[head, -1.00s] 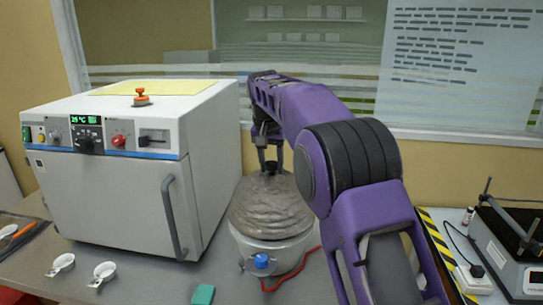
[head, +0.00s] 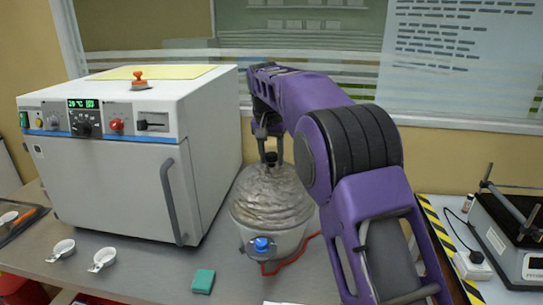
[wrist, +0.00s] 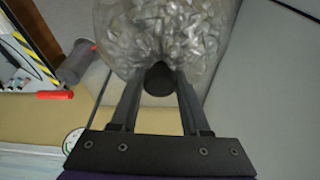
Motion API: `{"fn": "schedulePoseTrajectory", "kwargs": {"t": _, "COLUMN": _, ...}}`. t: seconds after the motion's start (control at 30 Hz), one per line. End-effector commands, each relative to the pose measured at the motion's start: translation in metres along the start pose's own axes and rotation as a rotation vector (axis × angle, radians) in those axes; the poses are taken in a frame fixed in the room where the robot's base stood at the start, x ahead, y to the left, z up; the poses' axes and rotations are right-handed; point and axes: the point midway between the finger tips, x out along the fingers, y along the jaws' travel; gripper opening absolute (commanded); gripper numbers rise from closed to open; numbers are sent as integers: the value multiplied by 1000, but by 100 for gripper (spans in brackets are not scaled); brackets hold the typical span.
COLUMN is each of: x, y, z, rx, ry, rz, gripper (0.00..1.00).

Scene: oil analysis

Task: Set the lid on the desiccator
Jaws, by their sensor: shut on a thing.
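My gripper (head: 268,150) points down and is shut on the black knob (head: 270,159) of the clear, domed desiccator lid (head: 270,194). The lid is directly over the desiccator base (head: 285,243), a clear bowl with a blue tap (head: 262,245) at its front. The lid looks level and lined up with the bowl; I cannot tell if its rim is touching all round. In the wrist view the knob (wrist: 158,79) is between the fingertips and the glassy lid (wrist: 160,35) is beyond it.
A large white oven (head: 110,165) stands close on the left. A red tube (head: 300,256) runs around the base's right side. A green block (head: 203,281) and two white cups (head: 62,250) lie in front. Black equipment (head: 510,235) is at the right.

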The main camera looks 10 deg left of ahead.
Motion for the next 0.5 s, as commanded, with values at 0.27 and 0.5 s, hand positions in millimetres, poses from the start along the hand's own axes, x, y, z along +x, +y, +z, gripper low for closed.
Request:
{"fn": "schedulePoseTrajectory", "kwargs": {"t": 0.27, "x": 4, "y": 0, "z": 1, "rx": 0, "ry": 3, "rz": -1, "gripper": 0}}
{"fn": "schedulePoseTrajectory", "kwargs": {"t": 0.5, "x": 6, "y": 0, "z": 1, "rx": 0, "ry": 3, "rz": -1, "gripper": 60}}
